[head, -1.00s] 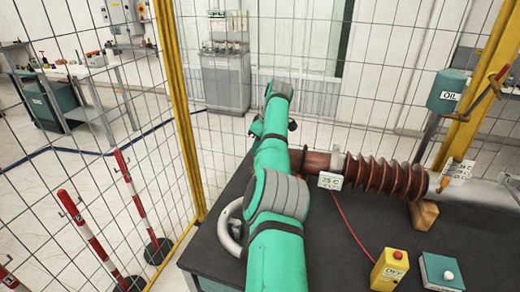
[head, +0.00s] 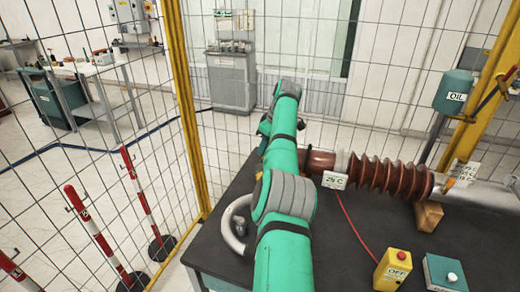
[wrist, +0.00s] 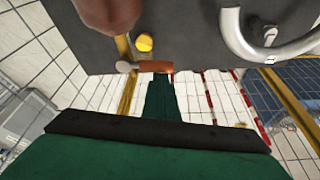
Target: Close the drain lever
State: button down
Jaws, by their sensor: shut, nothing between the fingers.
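In the wrist view an orange-brown bar (wrist: 155,67) with a round grey end lies at the table edge, and I take it for the drain lever. A yellow round fitting (wrist: 144,43) sits just beside it. My gripper (wrist: 160,76) shows as a narrow dark green shape, shut and empty, with its tip at the bar. I cannot tell whether they touch. The brown bushing (wrist: 112,12) is at the top of that view and lies across the table in the head view (head: 390,177). In the head view my green arm hides the lever and gripper.
A grey curved handle (head: 229,226) stands at the table's left side. A yellow box with a red button (head: 392,271) and a teal box (head: 444,274) sit at the front right. A teal oil can (head: 456,92) stands at the right. Wire fence surrounds the dark table (head: 345,262).

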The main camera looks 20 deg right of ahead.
jog(key=shift+s+d, duration=0.25)
jog(key=shift+d, duration=0.05)
dwell(0.5)
